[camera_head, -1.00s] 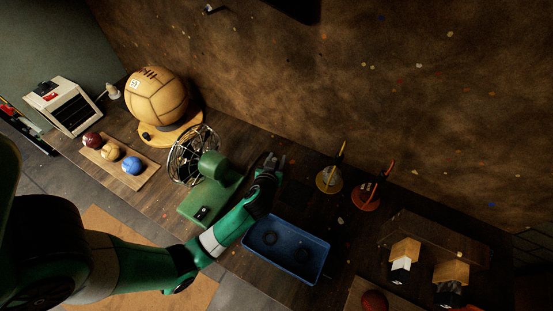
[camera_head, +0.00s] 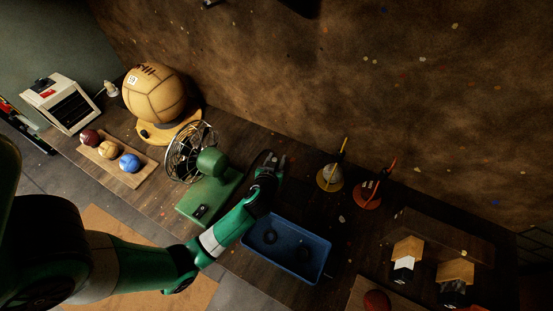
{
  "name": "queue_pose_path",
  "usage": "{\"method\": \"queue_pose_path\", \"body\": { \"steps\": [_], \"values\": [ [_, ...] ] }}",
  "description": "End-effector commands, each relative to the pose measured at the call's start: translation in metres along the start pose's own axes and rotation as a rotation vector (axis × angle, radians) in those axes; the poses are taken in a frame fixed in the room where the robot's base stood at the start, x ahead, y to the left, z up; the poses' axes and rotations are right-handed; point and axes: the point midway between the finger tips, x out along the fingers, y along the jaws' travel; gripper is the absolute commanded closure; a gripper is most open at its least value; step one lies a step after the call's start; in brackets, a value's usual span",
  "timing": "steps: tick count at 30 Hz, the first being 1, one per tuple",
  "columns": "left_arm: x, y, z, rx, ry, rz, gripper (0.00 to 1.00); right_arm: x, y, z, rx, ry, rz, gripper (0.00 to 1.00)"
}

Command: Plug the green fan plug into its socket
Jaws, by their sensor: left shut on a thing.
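The green fan (camera_head: 212,160) with its round wire cage stands on the dark workbench left of centre, its green base (camera_head: 207,203) toward the front edge. My left gripper (camera_head: 275,162) is just right of the fan, over the bench near the wall. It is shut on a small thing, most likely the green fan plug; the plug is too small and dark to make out. I cannot make out the socket. My right gripper is not in view.
A blue tray (camera_head: 318,274) lies right of my left forearm. A large leather ball (camera_head: 153,95) sits on a stand at left, behind a board (camera_head: 128,178) with small balls.

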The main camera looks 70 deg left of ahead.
Motion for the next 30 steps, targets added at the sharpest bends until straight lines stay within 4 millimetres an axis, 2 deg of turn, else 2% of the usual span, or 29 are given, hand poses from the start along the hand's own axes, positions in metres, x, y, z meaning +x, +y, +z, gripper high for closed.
{"method": "queue_pose_path", "body": {
  "steps": [30],
  "values": [
    [0.0026,0.0000,0.0053,0.000,0.001,0.000,1.00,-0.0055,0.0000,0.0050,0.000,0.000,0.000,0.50]
  ]
}}
